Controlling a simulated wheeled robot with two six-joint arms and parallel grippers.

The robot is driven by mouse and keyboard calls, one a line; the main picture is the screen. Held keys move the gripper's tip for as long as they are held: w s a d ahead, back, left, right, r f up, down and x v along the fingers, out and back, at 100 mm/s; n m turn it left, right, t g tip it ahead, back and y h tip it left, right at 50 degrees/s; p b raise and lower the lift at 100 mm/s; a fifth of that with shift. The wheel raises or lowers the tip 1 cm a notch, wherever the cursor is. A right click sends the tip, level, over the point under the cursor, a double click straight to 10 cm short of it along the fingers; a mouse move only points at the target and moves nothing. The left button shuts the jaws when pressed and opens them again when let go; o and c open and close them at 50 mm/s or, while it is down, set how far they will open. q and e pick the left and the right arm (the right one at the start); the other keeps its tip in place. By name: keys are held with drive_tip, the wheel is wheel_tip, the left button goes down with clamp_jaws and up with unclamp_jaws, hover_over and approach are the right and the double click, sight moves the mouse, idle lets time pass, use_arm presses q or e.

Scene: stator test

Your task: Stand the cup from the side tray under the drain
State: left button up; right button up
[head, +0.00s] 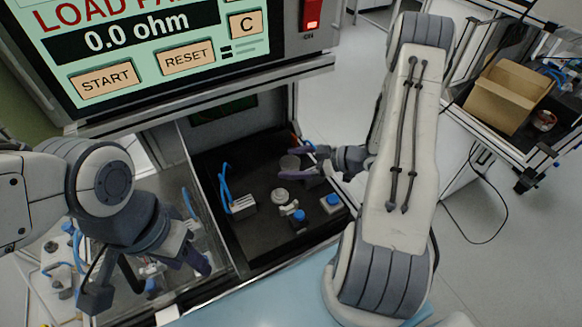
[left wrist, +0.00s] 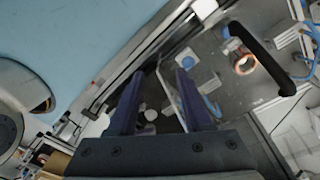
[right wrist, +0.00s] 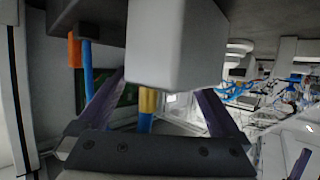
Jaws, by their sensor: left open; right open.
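My right gripper (head: 302,163) reaches into the dark bay under the screen, its fingers apart. A small grey round piece (head: 290,162) shows by its fingertips; I cannot tell if it is the cup. In the right wrist view a pale grey block-like body (right wrist: 175,45) is close in front of the open fingers, apparently not gripped. I cannot identify a drain with certainty. My left gripper (head: 195,258) is open and empty above the clear-covered area left of the bay. In the left wrist view a copper-coloured ring (left wrist: 243,64) lies beyond its fingers.
The bay floor (head: 262,240) holds a white disc (head: 281,196), a grey connector block (head: 243,206) with blue leads, and blue-topped pieces (head: 333,200). The test screen (head: 150,50) overhangs it. A cardboard box (head: 507,95) sits on a cart at right. A black handle (left wrist: 265,58) arches near the ring.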

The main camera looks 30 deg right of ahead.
sight(282, 163)
drive_tip(key=p+x, duration=0.1)
drive_tip(key=x, duration=0.3)
drive_tip(key=shift+f, duration=0.1)
drive_tip(key=shift+s, duration=0.1)
drive_tip(key=c, duration=1.4)
